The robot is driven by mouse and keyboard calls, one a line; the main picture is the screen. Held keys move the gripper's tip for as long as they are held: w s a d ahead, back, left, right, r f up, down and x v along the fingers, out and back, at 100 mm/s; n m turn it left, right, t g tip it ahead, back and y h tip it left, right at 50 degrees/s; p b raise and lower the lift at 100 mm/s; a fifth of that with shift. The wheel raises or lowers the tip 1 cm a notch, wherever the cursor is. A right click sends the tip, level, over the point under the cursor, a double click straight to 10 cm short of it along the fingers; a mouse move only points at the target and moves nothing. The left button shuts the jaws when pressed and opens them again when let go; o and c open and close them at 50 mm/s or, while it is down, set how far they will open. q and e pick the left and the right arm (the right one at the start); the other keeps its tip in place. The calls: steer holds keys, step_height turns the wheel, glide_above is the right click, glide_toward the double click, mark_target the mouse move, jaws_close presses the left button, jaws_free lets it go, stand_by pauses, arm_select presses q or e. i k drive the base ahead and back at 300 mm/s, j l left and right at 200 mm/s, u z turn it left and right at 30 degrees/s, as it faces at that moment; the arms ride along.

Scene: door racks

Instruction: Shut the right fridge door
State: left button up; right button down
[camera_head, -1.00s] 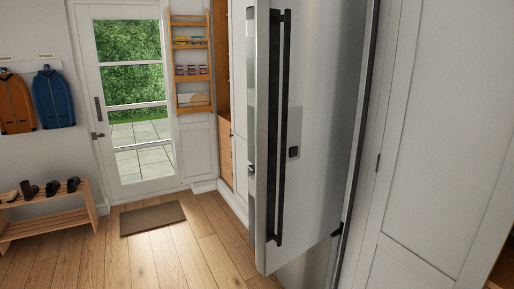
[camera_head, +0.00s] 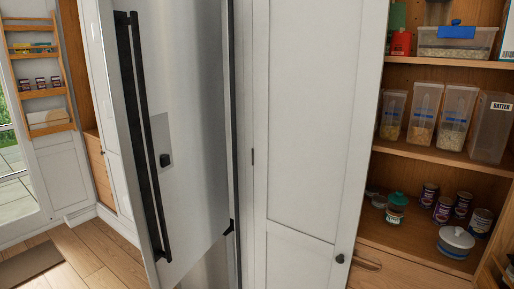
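The right fridge door (camera_head: 190,100) is a tall stainless steel panel in the left half of the head view. It stands open, swung out toward me, with its edge and long black vertical handle (camera_head: 143,140) at its left side. A small dark square fitting (camera_head: 165,160) sits on its face. Its hinge side is at the right, by a dark vertical strip and a small black bracket (camera_head: 229,228) near the bottom. The inside of the fridge is hidden behind the door. Neither of my grippers is in view.
A white cupboard door (camera_head: 310,130) stands right of the fridge. Further right, an open wooden pantry (camera_head: 420,165) holds clear containers, tins and jars. A wooden door rack (camera_head: 40,75) is at the far left. Wooden floor (camera_head: 75,255) and a brown mat (camera_head: 28,268) show at lower left.

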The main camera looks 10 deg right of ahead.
mark_target(163, 63)
steer(key=i+j+z, duration=0.2)
steer(key=j+z, duration=0.25)
steer(key=j, duration=0.45)
steer(key=j+z, duration=0.5)
steer(key=j, duration=2)
steer(key=i+l+u, duration=0.1)
steer(key=l, duration=0.35)
steer(key=i+l+u, duration=0.15)
steer(key=l, duration=0.25)
steer(key=i+l+u, duration=0.1)
steer(key=l, duration=0.35)
steer(key=i+l+u, duration=0.1)
steer(key=l, duration=0.35)
